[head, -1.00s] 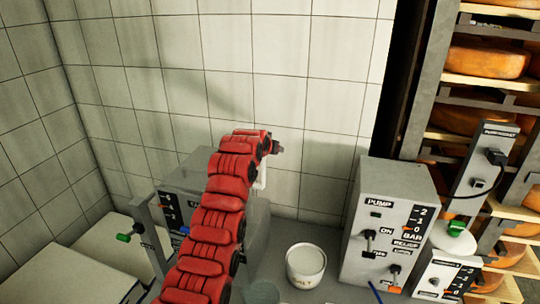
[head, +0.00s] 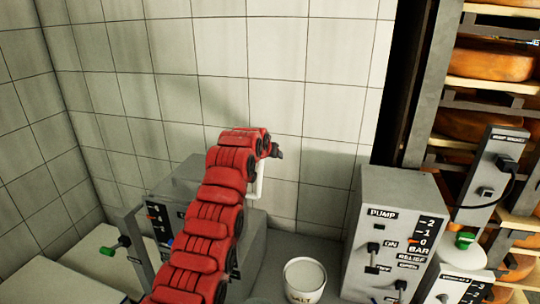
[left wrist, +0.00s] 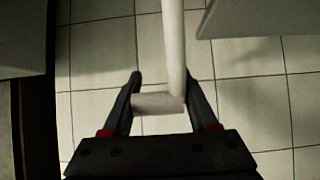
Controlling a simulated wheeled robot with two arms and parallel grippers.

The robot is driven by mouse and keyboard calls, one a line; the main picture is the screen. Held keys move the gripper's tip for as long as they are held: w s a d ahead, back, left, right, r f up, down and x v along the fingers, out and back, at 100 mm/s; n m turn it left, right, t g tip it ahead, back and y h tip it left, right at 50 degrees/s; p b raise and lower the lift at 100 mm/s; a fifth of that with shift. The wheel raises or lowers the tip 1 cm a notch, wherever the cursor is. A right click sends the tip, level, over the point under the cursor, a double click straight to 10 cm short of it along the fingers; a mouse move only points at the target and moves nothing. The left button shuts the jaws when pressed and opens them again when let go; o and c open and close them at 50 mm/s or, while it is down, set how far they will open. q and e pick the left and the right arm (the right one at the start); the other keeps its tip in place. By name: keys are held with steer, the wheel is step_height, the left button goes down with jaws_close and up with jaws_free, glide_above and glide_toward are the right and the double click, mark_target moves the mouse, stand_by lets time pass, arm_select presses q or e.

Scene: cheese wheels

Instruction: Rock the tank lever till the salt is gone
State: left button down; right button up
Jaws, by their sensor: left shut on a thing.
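My red left arm reaches up across the head view, and its gripper (head: 276,152) is at the top of a white lever (head: 260,182). In the left wrist view the two dark fingers (left wrist: 162,82) are shut on the lever's pale crossbar (left wrist: 158,104), with its shaft rising behind. The grey tank (head: 180,180) stands behind my arm and is partly hidden by it. A white tub (head: 304,287) with a partly readable salt label stands right of my arm. The inside of the tank is not visible. My right gripper is not in view.
A grey pump box (head: 372,240) with switches and a bar scale stands to the right. Behind it is a rack with cheese wheels (head: 495,64). Tiled wall (head: 330,90) closes the back.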

arm_select(q)
steer(key=shift+s+d+f, duration=0.1)
steer(key=shift+d+f, duration=0.05)
steer(key=shift+f, duration=0.25)
steer(key=shift+s+d+f, duration=0.1)
steer(key=shift+f, duration=0.3)
steer(key=c, duration=0.5)
jaws_free()
steer(key=shift+o, duration=1.1)
steer(key=shift+w, duration=0.1)
steer(key=shift+o, duration=0.2)
steer(key=shift+w, duration=0.15)
steer(key=b+v, duration=1.2)
steer(key=v, duration=0.5)
steer(key=shift+r, duration=0.3)
